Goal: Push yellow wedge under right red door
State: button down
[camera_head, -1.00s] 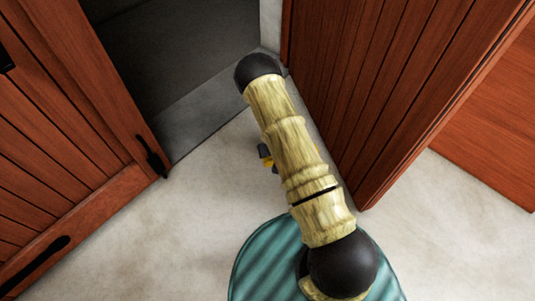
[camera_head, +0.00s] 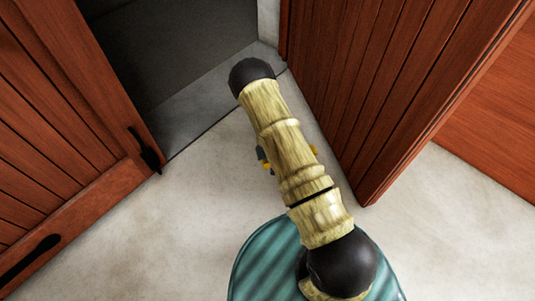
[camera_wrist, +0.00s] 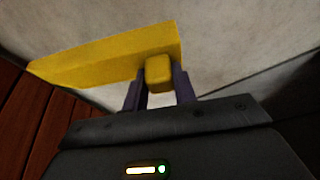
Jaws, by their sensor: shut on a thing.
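The yellow wedge (camera_wrist: 105,62) has a small block-like knob, and my gripper (camera_wrist: 160,82) is shut on that knob in the wrist view. The wedge's narrower end points left, toward red door planks (camera_wrist: 28,112). I cannot tell whether it touches the door. In the head view my arm hides most of the wedge; a bit of yellow (camera_head: 314,149) shows at its right side, facing the right red door (camera_head: 385,90). A small part of my gripper (camera_head: 263,156) shows at the arm's left. The right red door stands open, its lower edge just right of the wedge.
The left red door (camera_head: 60,130) with black hardware (camera_head: 147,150) stands at the left. A dark doorway (camera_head: 175,50) with a grey threshold lies between the doors. A red wooden panel (camera_head: 495,120) is at the far right. Pale floor (camera_head: 180,220) is clear in front.

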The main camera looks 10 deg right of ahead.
jog(key=shift+f+b, duration=2.35)
jog(key=shift+f, duration=0.6)
jog(key=shift+d+r+p, duration=0.15)
jog(key=shift+d+p, duration=0.15)
jog(key=shift+d, duration=0.35)
jog(key=shift+w+d+p, duration=0.2)
jog(key=shift+d+p, duration=0.2)
jog(key=shift+d, duration=1.4)
jog(key=shift+w+d+p, duration=0.15)
jog(key=shift+d+p, duration=0.25)
jog(key=shift+d, duration=1.9)
jog(key=shift+f, duration=0.25)
jog(key=shift+d+p, duration=0.35)
jog(key=shift+d, duration=0.75)
jog(key=c, duration=1.1)
grip_release()
jog(key=shift+f, duration=0.1)
jog(key=shift+o, duration=0.2)
jog(key=shift+a, duration=0.15)
